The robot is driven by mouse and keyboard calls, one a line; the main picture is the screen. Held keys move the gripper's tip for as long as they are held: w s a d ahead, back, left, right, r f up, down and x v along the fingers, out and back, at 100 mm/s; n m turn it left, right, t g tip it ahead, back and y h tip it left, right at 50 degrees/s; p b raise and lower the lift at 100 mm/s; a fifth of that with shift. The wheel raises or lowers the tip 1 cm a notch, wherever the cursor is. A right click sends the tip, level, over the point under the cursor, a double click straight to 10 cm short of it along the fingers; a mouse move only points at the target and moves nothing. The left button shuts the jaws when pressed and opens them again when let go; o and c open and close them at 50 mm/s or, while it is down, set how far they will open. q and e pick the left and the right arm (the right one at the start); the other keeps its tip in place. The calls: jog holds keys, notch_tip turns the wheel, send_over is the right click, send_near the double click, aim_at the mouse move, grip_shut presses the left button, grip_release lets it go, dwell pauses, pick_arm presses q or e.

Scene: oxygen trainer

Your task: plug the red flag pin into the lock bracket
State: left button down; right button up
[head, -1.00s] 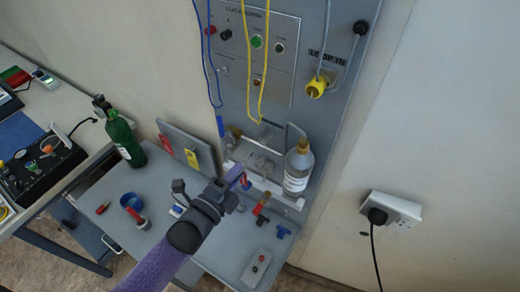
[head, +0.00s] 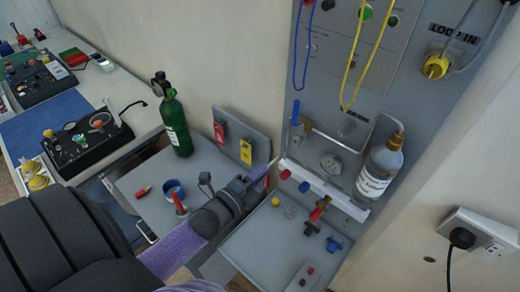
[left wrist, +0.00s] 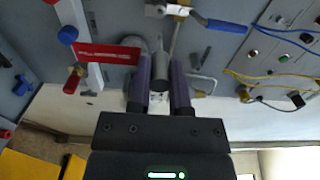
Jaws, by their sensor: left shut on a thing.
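My left gripper (left wrist: 160,88) is shut on the grey shaft of the red flag pin (left wrist: 107,54). The flag with white lettering sticks out to the left of the fingers in the left wrist view. In the head view my left gripper (head: 264,176) hangs over the table's back part, just left of the white rail. The flag cannot be made out there. A blue-handled valve with brass fittings (left wrist: 203,20) lies ahead of the fingertips; its handle (head: 296,112) stands upright in the head view. I cannot tell which part is the lock bracket. My right gripper is out of view.
A red-handled brass valve (head: 318,211) and a blue fitting (head: 334,245) lie in front. A green cylinder (head: 175,120) stands at the left.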

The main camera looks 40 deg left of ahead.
aim_at(274, 161)
pick_arm(q)
jog(key=w+b, duration=0.1)
jog(key=w, duration=0.4)
jog(key=shift+d+f+b, duration=0.1)
jog(key=shift+d+b, duration=0.1)
jog(key=shift+b, duration=0.15)
jog(key=shift+w, duration=0.35)
dwell(0.7)
jog(key=shift+w+d+b, duration=0.15)
jog(key=shift+w+b, duration=0.55)
jog(key=shift+w, duration=0.65)
jog(key=shift+w+d+b, duration=0.1)
jog(key=shift+w+b, duration=0.6)
jog(key=shift+w, duration=0.65)
jog(key=shift+c, duration=2.4)
grip_release()
jog(key=s, duration=0.6)
jog(key=s+p, duration=0.1)
jog(key=s, duration=0.3)
jog(key=shift+a, duration=0.35)
